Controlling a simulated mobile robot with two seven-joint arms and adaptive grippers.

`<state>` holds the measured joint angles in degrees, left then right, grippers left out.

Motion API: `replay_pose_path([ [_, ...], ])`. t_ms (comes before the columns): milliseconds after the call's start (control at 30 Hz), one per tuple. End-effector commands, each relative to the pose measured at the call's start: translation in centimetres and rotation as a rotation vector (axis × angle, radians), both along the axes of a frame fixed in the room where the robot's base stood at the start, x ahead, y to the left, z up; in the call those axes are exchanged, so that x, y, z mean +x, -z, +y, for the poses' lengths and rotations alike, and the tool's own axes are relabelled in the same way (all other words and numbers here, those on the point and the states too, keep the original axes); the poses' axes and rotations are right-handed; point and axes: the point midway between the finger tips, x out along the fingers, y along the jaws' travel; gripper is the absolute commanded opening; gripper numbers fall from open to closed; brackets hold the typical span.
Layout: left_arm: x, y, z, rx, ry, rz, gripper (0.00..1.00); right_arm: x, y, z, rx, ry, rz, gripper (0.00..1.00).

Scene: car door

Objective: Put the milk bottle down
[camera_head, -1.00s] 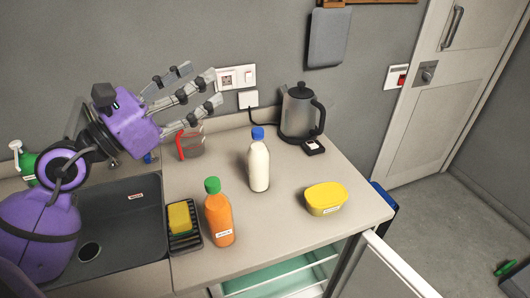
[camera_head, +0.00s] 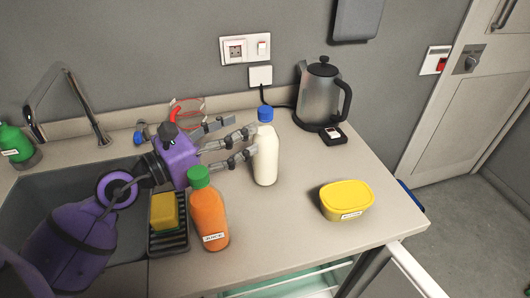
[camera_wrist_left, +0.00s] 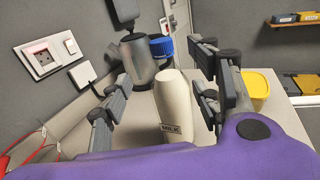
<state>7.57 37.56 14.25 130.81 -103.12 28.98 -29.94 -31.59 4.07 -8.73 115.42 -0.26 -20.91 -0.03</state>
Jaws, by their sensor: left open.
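The milk bottle (camera_head: 265,152), white with a blue cap, stands upright on the counter (camera_head: 295,215). My left gripper (camera_head: 248,143) is open at its left side, with its grey fingers pointing at the bottle. In the left wrist view the milk bottle (camera_wrist_left: 174,105) stands between the spread fingers of the left gripper (camera_wrist_left: 165,90), its label facing me; I cannot tell if any finger touches it. The right gripper does not show.
An orange juice bottle (camera_head: 209,215) stands close below my left gripper, beside a sponge rack (camera_head: 168,240) at the sink. A yellow tub (camera_head: 346,200) is to the right.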

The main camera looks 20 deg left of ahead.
Motion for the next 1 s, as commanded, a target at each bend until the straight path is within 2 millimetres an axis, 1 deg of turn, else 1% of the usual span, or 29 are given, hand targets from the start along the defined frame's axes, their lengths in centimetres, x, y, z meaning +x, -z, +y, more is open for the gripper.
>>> replay_pose_path([
  [33,0.7,-0.5,-0.5,-0.002,0.0,-0.006,0.57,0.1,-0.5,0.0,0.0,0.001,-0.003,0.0],
  [100,1.4,-0.4,-0.9,-0.002,0.0,-0.005,0.57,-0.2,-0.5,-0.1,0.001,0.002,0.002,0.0],
  [267,2.2,-0.2,-1.5,-0.001,0.0,-0.002,0.57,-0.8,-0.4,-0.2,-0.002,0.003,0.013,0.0],
  [467,4.4,-0.9,-3.4,-0.002,0.0,-0.006,0.57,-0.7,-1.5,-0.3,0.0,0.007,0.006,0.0],
  [600,5.8,-0.6,-4.3,-0.001,0.0,-0.003,0.57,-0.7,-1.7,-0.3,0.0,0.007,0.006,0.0],
  [700,6.1,-0.3,-4.5,-0.001,0.0,0.001,0.57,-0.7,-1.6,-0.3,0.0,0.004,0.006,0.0],
  [900,6.1,-0.2,-4.5,0.0,0.0,0.002,0.57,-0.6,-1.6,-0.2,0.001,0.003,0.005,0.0],
  [1000,6.1,-0.2,-4.5,0.0,0.0,0.001,0.44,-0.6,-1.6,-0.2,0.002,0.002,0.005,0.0],
])
